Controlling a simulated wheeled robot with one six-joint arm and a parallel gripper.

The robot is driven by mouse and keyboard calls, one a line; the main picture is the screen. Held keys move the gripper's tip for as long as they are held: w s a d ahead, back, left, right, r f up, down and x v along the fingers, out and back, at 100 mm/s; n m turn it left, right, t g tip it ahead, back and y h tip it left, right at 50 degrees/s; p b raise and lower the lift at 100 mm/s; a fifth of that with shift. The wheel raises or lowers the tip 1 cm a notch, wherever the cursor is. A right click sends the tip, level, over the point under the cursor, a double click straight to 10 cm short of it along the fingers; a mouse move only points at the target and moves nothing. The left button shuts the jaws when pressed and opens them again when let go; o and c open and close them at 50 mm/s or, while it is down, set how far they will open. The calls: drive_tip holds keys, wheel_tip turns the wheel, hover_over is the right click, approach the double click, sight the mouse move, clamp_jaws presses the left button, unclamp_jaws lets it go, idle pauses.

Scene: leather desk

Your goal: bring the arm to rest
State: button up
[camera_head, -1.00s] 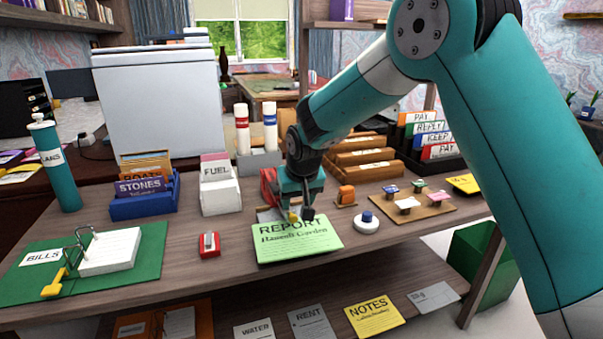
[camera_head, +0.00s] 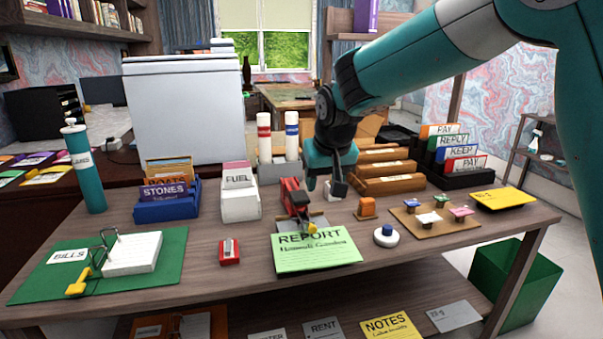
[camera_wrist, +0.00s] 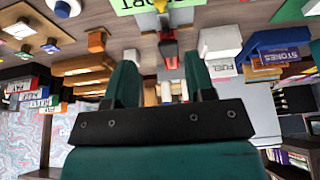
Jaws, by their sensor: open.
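My gripper (camera_head: 325,188) hangs above the desk in the head view, near the red stapler-like tool and behind the green report sheet. Its two teal fingers (camera_wrist: 150,85) stand apart with nothing held between them in the wrist view. The green REPORT sheet (camera_head: 318,256) lies flat near the desk's front edge. The red tool (camera_head: 293,197) rests at the sheet's back edge, with a yellow part at its front. My arm reaches in from the upper right.
A blue STONES box (camera_head: 165,210), a white FUEL box (camera_head: 240,207), wooden trays (camera_head: 384,184) and a black file rack (camera_head: 455,178) line the back. A red sharpener (camera_head: 229,252), a white round item with blue top (camera_head: 386,237) and a pin board (camera_head: 440,222) sit in front. A green bin (camera_head: 515,285) stands right.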

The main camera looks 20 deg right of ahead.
drive_tip(key=s+a+r+n+g+y+p, duration=0.1)
drive_tip(key=s+r+n+p, duration=0.1)
drive_tip(key=s, duration=0.9)
drive_tip(key=s+a+r+n+g+y+p, duration=0.1)
drive_tip(key=s+a+r+n+g+p, duration=0.1)
drive_tip(key=s, duration=0.8)
drive_tip(key=s+a+r+n+g+y+p, duration=0.1)
drive_tip(key=s+r+n+y+p, duration=0.1)
drive_tip(key=s, duration=0.9)
wheel_tip(320, 180, up, 2)
drive_tip(key=shift+s+a+r+n+p, duration=0.1)
drive_tip(key=shift+s+a+n+p, duration=0.4)
drive_tip(key=shift+p, duration=0.5)
drive_tip(key=shift+w+d, duration=0.15)
drive_tip(key=shift+w, duration=0.05)
